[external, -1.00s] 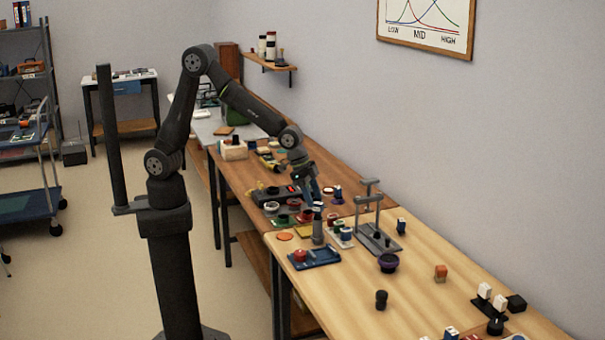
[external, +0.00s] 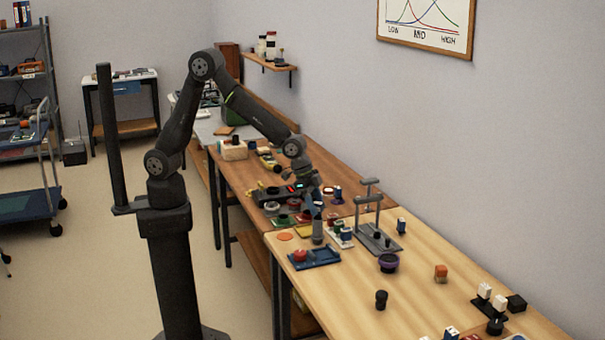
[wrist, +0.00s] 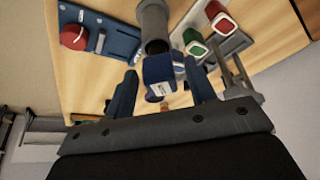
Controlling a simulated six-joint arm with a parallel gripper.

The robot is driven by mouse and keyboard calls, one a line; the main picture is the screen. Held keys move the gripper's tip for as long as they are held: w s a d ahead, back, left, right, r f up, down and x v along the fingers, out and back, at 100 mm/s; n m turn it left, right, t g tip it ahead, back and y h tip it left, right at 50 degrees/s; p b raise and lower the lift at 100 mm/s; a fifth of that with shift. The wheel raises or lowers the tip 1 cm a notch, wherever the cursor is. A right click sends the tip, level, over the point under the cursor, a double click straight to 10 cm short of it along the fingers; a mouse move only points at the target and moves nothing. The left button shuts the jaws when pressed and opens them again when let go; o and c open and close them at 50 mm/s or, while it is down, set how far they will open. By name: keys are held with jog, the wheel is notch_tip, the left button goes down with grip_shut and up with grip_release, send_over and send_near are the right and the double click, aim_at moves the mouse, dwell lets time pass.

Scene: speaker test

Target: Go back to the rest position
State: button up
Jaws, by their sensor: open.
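My gripper (external: 313,205) hangs low over the far bench, just behind an upright grey cylinder (external: 317,236). In the wrist view its two blue fingers (wrist: 161,68) are spread apart. A blue block with a white label (wrist: 159,72) shows between the fingertips, with gaps on both sides. The grey cylinder (wrist: 153,24) shows just above that block; I cannot tell whether they touch. My arm reaches out from its column, bent at the elbow.
A blue tray (external: 326,262) with a red piece lies in front of the gripper.

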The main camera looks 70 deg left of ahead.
jog(key=shift+x, duration=0.95)
notch_tip(320, 180, up, 5)
jog(key=shift+s+f, duration=0.1)
jog(key=shift+s, duration=0.05)
jog(key=s+d+r, duration=0.4)
jog(key=s+r, duration=0.3)
jog(key=s, duration=0.4)
jog(key=s+d+f+m+g+h, duration=0.1)
jog(key=d+f+m, duration=0.3)
jog(key=d, duration=0.5)
jog(key=s+d+f+m+g, duration=0.1)
jog(key=d+f+m, duration=0.1)
jog(key=d+f, duration=0.5)
jog(key=w+d+f, duration=0.1)
jog(key=w+f, duration=0.3)
jog(key=w, duration=0.3)
jog(key=shift+w+f, duration=0.1)
